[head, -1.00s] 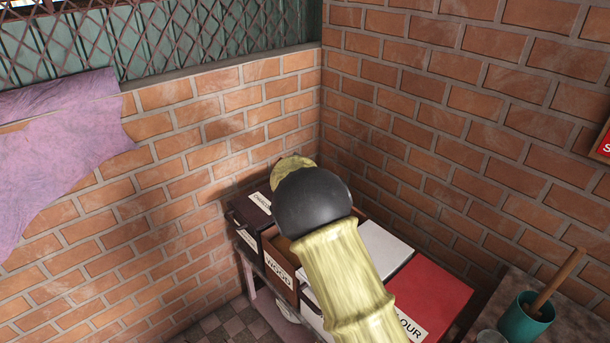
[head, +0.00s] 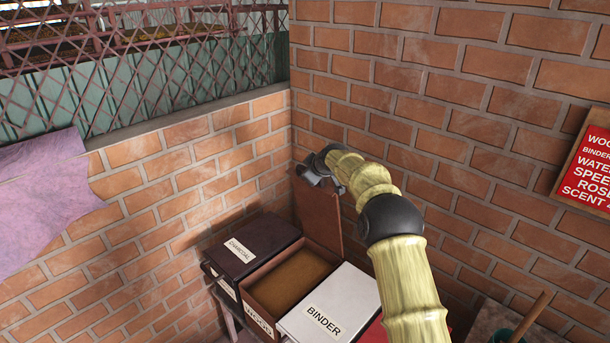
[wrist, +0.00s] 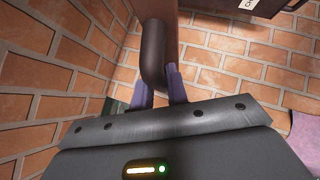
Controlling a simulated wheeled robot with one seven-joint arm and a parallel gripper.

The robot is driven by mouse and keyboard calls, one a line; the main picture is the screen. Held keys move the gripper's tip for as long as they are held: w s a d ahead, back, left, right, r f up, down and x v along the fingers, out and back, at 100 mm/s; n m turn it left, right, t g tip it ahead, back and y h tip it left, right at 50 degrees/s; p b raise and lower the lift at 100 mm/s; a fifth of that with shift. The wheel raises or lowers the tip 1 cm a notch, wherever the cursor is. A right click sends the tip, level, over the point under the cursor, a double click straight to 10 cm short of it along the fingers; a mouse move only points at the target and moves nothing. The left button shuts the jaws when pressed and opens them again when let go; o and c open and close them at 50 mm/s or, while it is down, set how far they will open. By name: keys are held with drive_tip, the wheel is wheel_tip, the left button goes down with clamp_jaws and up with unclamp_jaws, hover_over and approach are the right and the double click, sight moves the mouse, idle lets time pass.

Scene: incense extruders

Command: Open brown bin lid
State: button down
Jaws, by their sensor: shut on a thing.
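The brown bin (head: 254,307), labelled WOOD, stands between the charcoal bin and the binder bin. Its inside shows a brown fill (head: 292,279). Its brown lid (head: 318,218) stands raised, about upright, at the back of the bin near the wall. My gripper (head: 312,176) is at the top edge of the lid in the head view. In the wrist view my gripper (wrist: 160,92) has its two purple fingers at the dark rounded handle (wrist: 153,52) of the lid, shut on it.
The dark charcoal bin (head: 256,243) is closed on the left. The white-lidded binder bin (head: 340,296) is closed on the right, with a red lid (head: 374,331) beyond it. Brick walls (head: 400,90) meet close behind. A red sign (head: 592,165) hangs at right.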

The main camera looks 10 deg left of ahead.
drive_tip(key=shift+w+d+r+p, duration=0.15)
drive_tip(key=shift+w+d, duration=0.2)
drive_tip(key=shift+w, duration=0.25)
drive_tip(key=shift+w+d+r+p, duration=0.15)
drive_tip(key=shift+w+d, duration=0.15)
drive_tip(key=shift+w, duration=0.3)
drive_tip(key=c, duration=1.4)
unclamp_jaws()
drive_tip(key=shift+o, duration=0.2)
drive_tip(key=shift+d, duration=0.35)
drive_tip(key=shift+s+a, duration=0.2)
drive_tip(key=b+v, duration=0.7)
drive_tip(key=v, duration=1)
drive_tip(key=shift+d, duration=0.35)
drive_tip(key=shift+w+r, duration=0.1)
drive_tip(key=shift+w, duration=0.05)
